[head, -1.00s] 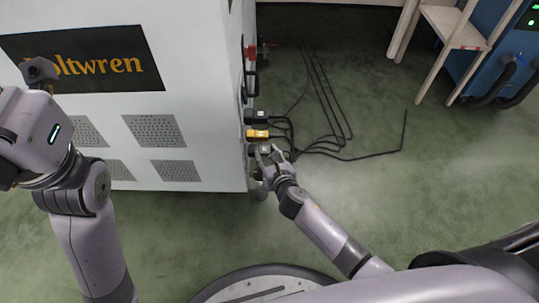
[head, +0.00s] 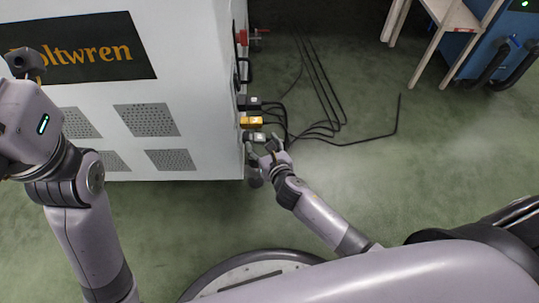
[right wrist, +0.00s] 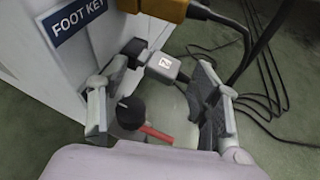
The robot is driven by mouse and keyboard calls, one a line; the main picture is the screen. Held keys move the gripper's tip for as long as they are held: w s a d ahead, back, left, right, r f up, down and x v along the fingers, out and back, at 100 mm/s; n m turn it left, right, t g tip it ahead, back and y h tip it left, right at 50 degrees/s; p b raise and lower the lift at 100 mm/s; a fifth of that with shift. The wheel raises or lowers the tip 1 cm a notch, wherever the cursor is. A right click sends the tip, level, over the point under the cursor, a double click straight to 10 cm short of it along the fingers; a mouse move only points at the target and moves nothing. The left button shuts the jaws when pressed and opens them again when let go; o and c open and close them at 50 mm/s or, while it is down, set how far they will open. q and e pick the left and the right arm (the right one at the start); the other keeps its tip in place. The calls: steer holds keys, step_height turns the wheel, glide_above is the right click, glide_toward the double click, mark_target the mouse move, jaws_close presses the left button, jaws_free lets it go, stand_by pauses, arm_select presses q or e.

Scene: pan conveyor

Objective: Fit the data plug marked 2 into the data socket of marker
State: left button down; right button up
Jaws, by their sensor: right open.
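A grey plug (right wrist: 163,66) with a white mark like a sideways 2 sits at the side of the white cabinet in the right wrist view. It also shows in the head view (head: 256,137), below the yellow plug. My right gripper (head: 263,149) is open, its fingers on either side of the grey plug and apart from it in the right wrist view. I cannot tell whether the plug is seated; its socket is hidden. My left arm (head: 42,125) is raised at the left; its jaw state is unclear.
A yellow plug (head: 251,121) and a black plug (head: 248,102) sit above. Black cables (head: 320,85) lie on the green floor. A black knob (right wrist: 130,112) with a red bar lies low between my fingers' images. A FOOT KEY sign (right wrist: 74,20) is on the cabinet (head: 200,60).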

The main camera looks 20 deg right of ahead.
steer(key=v, duration=1)
steer(key=shift+s, duration=0.1)
